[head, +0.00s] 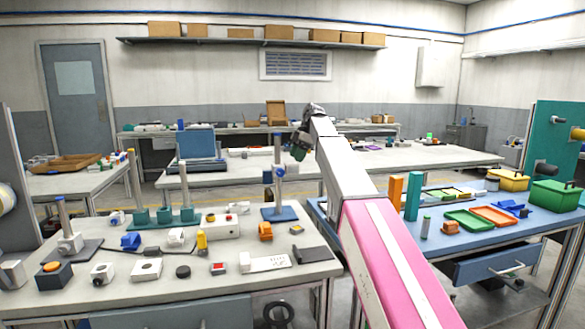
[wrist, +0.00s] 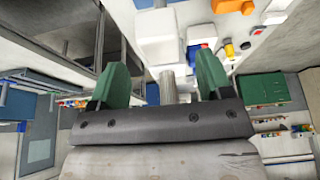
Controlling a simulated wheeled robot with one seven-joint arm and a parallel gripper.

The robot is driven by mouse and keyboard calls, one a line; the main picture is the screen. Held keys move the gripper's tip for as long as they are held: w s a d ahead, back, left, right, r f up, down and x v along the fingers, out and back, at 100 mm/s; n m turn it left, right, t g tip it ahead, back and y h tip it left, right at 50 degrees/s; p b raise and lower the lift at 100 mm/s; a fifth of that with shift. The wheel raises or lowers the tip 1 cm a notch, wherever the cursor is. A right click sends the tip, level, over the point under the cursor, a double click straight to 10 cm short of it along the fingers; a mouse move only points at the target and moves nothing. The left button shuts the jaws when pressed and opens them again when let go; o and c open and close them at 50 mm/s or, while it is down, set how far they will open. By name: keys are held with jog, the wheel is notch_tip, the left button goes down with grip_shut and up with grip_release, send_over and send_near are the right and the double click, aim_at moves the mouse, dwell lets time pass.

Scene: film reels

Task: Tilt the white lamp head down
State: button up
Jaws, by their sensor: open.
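In the head view, a slim grey post stands on a blue base (head: 281,213) at the right of the near left bench. I cannot tell whether anything touches.
The near left bench (head: 225,270) holds several posts, a white control box (head: 208,228), a yellow piece (head: 202,241) and an orange block (head: 265,231). The blue bench (head: 500,235) at right holds trays and upright orange and green blocks. Space above the benches is mostly open.

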aim_at(292, 164)
jog(key=shift+x, duration=2.7)
jog(key=shift+c, duration=0.3)
jog(key=c, duration=0.9)
